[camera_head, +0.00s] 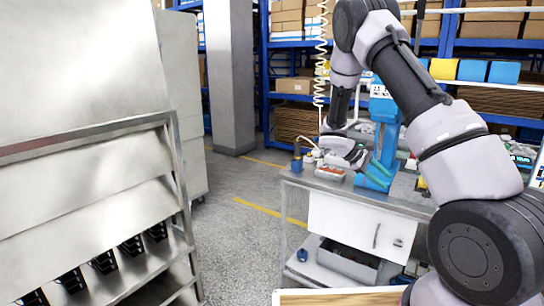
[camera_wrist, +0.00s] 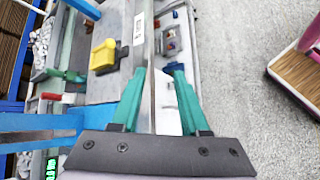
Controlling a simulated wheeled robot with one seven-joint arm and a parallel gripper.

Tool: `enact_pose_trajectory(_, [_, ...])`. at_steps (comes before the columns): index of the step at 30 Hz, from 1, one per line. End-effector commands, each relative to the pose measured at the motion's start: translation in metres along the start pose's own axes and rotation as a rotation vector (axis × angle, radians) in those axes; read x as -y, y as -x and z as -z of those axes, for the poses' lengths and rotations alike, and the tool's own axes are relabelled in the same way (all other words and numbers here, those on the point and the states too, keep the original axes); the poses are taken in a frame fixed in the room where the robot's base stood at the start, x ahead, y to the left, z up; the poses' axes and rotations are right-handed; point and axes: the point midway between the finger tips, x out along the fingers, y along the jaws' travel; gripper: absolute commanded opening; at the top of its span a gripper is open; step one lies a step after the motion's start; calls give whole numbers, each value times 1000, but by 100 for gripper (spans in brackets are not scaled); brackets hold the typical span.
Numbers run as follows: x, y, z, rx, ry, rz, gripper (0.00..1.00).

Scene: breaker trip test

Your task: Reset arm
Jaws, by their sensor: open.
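My gripper (camera_wrist: 159,70) shows in the wrist view with its two green fingers apart and nothing between them. Beyond the fingertips lie the edge of a grey workbench (camera_wrist: 120,20) and small fittings on it. In the head view my arm bends up from the right and down again, and my gripper (camera_head: 362,160) hangs over the workbench (camera_head: 410,205) beside a blue-teal stand (camera_head: 383,135). Whether the gripper touches anything on the bench cannot be told.
A yellow block (camera_wrist: 103,55) lies on the bench. A metal rack (camera_head: 90,200) with black parts in its lower slots stands at the left. Blue shelves (camera_head: 265,75) with boxes and a grey pillar (camera_head: 229,80) are behind. The floor (camera_head: 245,200) between rack and bench is clear.

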Motion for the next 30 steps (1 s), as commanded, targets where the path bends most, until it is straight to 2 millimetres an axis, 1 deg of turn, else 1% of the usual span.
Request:
enact_pose_trajectory(1, [-6,15,-19,-33,-63,54,45])
enact_pose_trajectory(4, [-11,40,-50,-94,-172,158,45])
enact_pose_trajectory(9, [-13,82,-104,-203,-352,329,45])
enact_pose_trajectory(14, [-8,121,-154,-315,-511,478,45])
enact_pose_trajectory(18, [-1,153,-196,-418,-644,600,45])
enact_pose_trajectory(23, [13,188,-243,-543,-789,731,45])
enact_pose_trajectory(27, [29,215,-281,-656,-906,838,45])
enact_pose_trajectory(30, [41,231,-304,-735,-982,904,45])
